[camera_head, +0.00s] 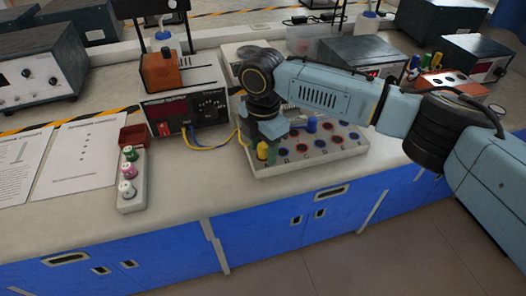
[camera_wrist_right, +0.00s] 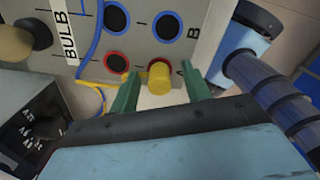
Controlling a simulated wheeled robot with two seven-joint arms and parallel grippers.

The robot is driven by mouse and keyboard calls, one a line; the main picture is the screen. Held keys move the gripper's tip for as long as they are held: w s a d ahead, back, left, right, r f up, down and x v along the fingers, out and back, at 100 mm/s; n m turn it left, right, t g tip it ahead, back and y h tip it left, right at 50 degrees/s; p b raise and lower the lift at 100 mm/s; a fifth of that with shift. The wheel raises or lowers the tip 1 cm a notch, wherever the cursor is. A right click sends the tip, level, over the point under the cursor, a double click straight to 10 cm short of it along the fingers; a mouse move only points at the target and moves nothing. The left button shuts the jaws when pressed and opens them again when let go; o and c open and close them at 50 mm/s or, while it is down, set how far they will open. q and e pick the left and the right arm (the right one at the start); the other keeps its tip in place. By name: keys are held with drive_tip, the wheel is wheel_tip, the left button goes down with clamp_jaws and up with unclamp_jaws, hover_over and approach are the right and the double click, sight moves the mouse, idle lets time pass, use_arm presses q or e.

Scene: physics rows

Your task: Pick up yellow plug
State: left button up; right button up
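The yellow plug (camera_wrist_right: 160,77) stands in the panel board near the letter A in the right wrist view. It also shows in the head view (camera_head: 262,151) at the board's left front corner. My right gripper (camera_wrist_right: 161,91) has its two green fingers on either side of the plug, with visible gaps between plug and fingers. In the head view the right gripper (camera_head: 267,153) points down at the board (camera_head: 310,160), and the wrist hides part of it. My left gripper is not in view.
Yellow and blue wires (camera_head: 207,146) run from a power unit (camera_head: 183,108) to the board. A small rack with round knobs (camera_head: 131,180) and paper sheets (camera_head: 78,158) lie to the left. The bench front is clear.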

sight(264, 145)
clamp_jaws()
drive_tip(key=shift+r, duration=0.15)
